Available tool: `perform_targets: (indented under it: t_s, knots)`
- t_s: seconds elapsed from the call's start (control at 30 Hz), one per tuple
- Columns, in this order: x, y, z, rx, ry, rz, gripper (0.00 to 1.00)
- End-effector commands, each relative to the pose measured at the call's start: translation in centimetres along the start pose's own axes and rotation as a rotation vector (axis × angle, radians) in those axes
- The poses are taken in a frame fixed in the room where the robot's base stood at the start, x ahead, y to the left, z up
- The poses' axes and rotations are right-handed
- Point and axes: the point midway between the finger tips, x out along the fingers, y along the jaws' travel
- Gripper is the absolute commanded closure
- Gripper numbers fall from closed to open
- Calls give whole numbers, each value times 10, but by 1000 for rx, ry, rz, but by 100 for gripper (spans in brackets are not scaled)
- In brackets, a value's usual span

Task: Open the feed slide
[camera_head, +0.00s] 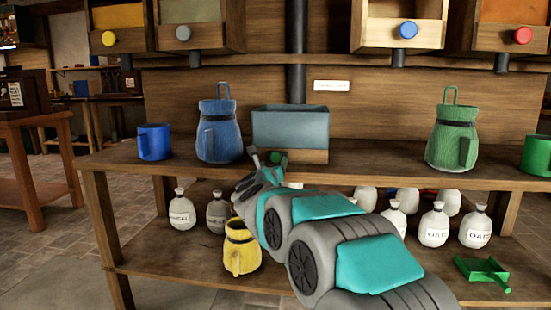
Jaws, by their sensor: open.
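A grey-blue hopper box (290,127) with a wooden lower part (314,156) stands in the middle of the bench. A green knob (279,158) shows low on its front, partly hidden by my gripper. I take this knob as the feed slide's, though no label says so. My gripper (265,157) is open in front of the wooden part, its fingertips close to the knob. I cannot tell whether it touches the knob. How far the slide is drawn out is hidden.
A blue jug (218,130) and blue mug (154,142) stand left on the bench (385,160); a green jug (454,138) stands right. Wooden bins with coloured knobs (408,29) hang above. Sacks (434,225), a yellow jug (241,250) and a green tray (484,272) sit below.

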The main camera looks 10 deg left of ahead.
Motion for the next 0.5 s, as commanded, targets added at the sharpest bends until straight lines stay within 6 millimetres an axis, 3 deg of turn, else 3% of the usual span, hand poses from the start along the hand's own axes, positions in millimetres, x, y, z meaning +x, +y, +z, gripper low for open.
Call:
perform_targets:
  t_s: [0.3,0.5]
  knots:
    - [41,-1,2,-1,-1,0,29]
    - [53,0,2,-3,-2,1,29]
